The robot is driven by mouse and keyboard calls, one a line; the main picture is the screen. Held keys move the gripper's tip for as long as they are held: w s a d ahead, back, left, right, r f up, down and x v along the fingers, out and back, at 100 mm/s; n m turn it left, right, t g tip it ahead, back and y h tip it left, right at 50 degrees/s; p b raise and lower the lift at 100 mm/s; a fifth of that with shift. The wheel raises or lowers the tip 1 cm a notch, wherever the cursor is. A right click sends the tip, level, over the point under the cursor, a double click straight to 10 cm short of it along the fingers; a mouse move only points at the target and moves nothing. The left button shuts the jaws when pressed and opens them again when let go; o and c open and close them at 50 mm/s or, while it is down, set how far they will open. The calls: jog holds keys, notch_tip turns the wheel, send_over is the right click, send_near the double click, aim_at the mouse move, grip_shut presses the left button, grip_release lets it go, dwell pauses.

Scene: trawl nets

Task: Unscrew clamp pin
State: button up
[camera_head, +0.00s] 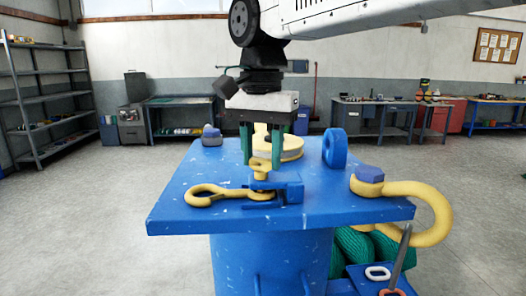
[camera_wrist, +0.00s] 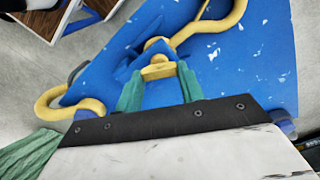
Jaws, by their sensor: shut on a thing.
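The yellow clamp pin (camera_head: 261,164) stands upright in a blue clamp (camera_head: 289,188) on the blue table top (camera_head: 180,218). A yellow hook (camera_head: 207,194) lies with its shank end in the clamp. My gripper (camera_head: 262,156) points down over the clamp, with a green finger on each side of the pin head. In the wrist view the pin head (camera_wrist: 158,70) sits between the two fingertips (camera_wrist: 159,86), and they are shut on it. The pin's lower thread is hidden inside the clamp.
Green net (camera_head: 352,244) and a small tool tray (camera_head: 372,284) are below right.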

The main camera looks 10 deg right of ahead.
jog(key=n, duration=0.7)
jog(key=shift+a+f, duration=0.1)
jog(key=n, duration=0.6)
jog(key=shift+a+n, duration=0.1)
jog(key=shift+n, duration=0.3)
jog(key=n, duration=0.7)
jog(key=shift+s, duration=0.15)
jog(key=n, duration=0.6)
jog(key=shift+s+n, duration=0.1)
jog(key=shift+n, duration=0.2)
jog(key=n, duration=0.9)
jog(key=shift+s, duration=0.1)
jog(key=n, duration=0.4)
jog(key=shift+n, duration=0.3)
jog(key=n, duration=0.4)
jog(key=shift+d+n, duration=0.2)
jog(key=shift+n, duration=0.1)
